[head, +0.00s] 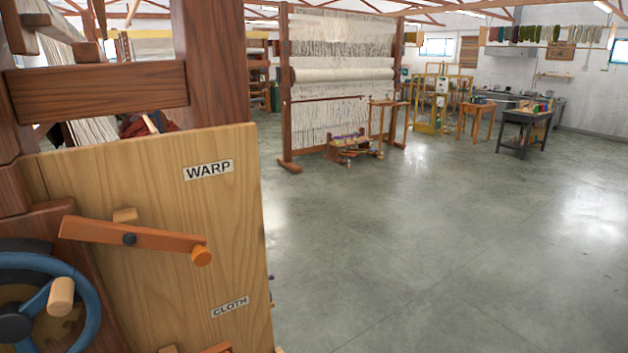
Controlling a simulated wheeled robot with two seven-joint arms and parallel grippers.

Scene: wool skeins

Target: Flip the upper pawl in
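The upper pawl (130,238) is an orange wooden lever on the light wooden panel (150,180), at the left of the head view. It tilts slightly down to the right, turns on a dark pivot and has a round orange knob (202,256) at its right end. Its left end lies above the blue handwheel (88,300); I cannot tell whether it touches the toothed wheel behind. A WARP label (208,170) is above the pawl. Part of another orange lever (217,348) shows at the bottom edge. Neither gripper is in view.
The handwheel has a pale wooden knob (61,296). A CLOTH label (230,306) is low on the panel. Dark loom beams (95,90) rise at the left. The grey floor (430,240) to the right is open. A large loom (340,75) and a dark table (525,120) stand far back.

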